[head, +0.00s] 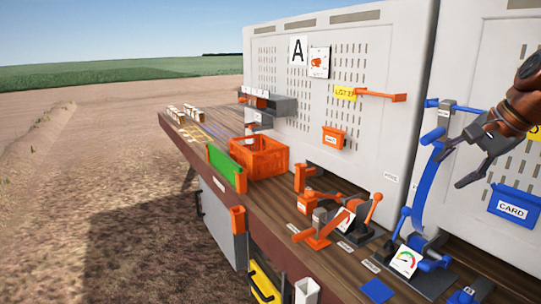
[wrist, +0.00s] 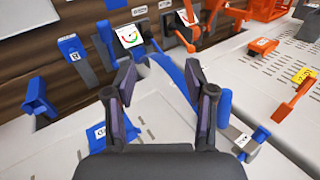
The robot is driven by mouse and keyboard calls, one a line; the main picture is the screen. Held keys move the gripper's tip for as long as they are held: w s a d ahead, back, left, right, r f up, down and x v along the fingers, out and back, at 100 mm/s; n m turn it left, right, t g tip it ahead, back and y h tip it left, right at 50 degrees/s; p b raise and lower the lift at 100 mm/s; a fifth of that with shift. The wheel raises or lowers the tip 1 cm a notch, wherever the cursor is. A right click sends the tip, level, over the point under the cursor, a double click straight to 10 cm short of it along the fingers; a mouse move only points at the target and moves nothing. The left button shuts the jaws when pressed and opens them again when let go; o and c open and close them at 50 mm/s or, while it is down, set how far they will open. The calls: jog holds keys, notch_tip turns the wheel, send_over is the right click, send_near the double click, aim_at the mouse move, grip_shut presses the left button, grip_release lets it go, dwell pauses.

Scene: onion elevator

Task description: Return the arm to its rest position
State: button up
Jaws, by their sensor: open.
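My gripper (head: 450,168) is at the right of the head view, raised in front of the white panel on the right. Its dark fingers are spread and nothing is between them. In the wrist view the gripper (wrist: 160,72) also shows open and empty. Beyond the fingers there is the long blue lever (wrist: 172,78), which shows in the head view as a curved blue arm (head: 425,190). It stands close to the left of the fingers in the head view. I cannot tell whether they touch. Most of my arm is out of view.
A blue card holder (head: 515,203) hangs on the panel just below my gripper. A wooden bench (head: 335,260) carries orange levers (head: 320,235), a gauge (head: 405,261) and an orange crate (head: 258,155). An orange bar (head: 380,95) juts from the left panel. Open air lies left of the bench.

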jog(key=s+a+f+n+g, duration=0.5)
jog(key=s+a+f, duration=0.5)
jog(key=a+f, duration=0.5)
jog(key=s+a+f+n+g+h, duration=0.1)
jog(key=s+a+f+n, duration=0.1)
jog(key=s+f+n, duration=0.2)
jog(key=s+a+f+n+g+h, duration=0.1)
jog(key=s+f+n, duration=0.2)
jog(key=s+f, duration=0.8)
jog(key=s, duration=0.5)
jog(key=shift+s+a+f+n+g+h, duration=0.15)
jog(key=shift+s+a+n+g+h, duration=0.05)
jog(key=shift+a+n+g+h, duration=0.2)
jog(key=shift+c, duration=0.5)
